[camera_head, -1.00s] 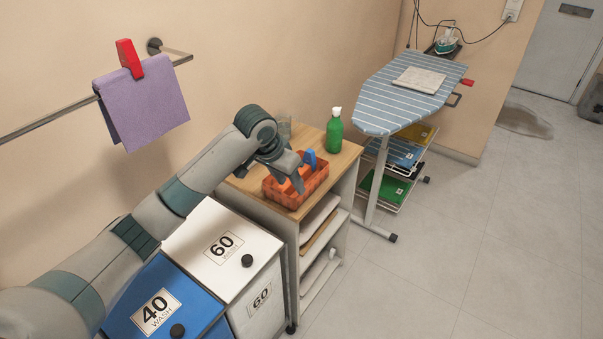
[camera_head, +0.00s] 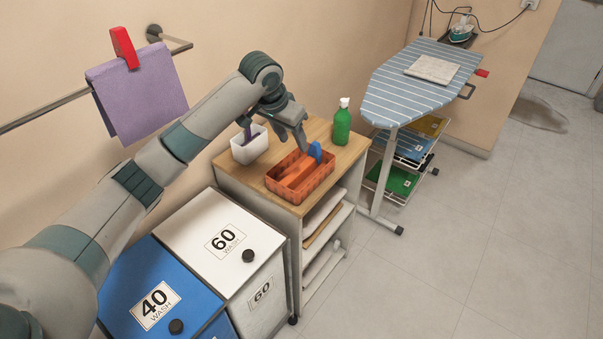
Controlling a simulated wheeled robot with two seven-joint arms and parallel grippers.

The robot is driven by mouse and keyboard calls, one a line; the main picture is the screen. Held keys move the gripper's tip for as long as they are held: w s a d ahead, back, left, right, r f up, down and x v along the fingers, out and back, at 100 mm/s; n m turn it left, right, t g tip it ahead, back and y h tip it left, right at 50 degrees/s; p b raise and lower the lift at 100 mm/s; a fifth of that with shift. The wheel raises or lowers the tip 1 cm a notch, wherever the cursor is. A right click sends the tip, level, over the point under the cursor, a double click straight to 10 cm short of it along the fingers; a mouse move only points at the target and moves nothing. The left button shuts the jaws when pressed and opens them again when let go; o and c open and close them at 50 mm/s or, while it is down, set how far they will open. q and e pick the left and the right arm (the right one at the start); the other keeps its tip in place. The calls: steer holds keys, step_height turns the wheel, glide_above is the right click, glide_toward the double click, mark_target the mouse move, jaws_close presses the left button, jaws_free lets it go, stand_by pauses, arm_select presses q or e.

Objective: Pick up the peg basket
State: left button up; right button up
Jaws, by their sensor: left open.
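The peg basket (camera_head: 287,197) is an orange-red open box on the wooden top of a small shelf unit. Orange pieces and a blue peg (camera_head: 315,152) show in it. My left gripper (camera_head: 304,148) is open and empty. Its fingertips point down by the basket's far side, next to the blue peg; I cannot tell their exact height above it. The basket sits flat and is mostly unhidden. My right gripper is not in view.
A white container (camera_head: 249,149) stands left of the basket and a green bottle (camera_head: 342,124) behind it to the right. White and blue wash bins (camera_head: 187,226) stand in front. An ironing board (camera_head: 400,95) is at the right. The floor at right is clear.

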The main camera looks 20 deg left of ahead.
arm_select(q)
steer(key=p, duration=0.2)
glide_above(303, 165)
steer(key=s, duration=0.2)
step_height(303, 165, down, 9)
steer(key=shift+s, duration=0.1)
steer(key=shift+w+f, duration=0.2)
steer(key=shift+f, duration=0.3)
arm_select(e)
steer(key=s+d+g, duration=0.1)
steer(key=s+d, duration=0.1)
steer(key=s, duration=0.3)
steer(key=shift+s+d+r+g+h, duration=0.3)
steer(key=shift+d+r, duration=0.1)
arm_select(q)
steer(key=shift+f, duration=0.15)
steer(key=shift+w+f+p, duration=0.25)
steer(key=shift+f+p, duration=0.3)
steer(key=shift+p+x, duration=0.45)
steer(key=shift+x, duration=1.45)
steer(key=shift+a, duration=0.1)
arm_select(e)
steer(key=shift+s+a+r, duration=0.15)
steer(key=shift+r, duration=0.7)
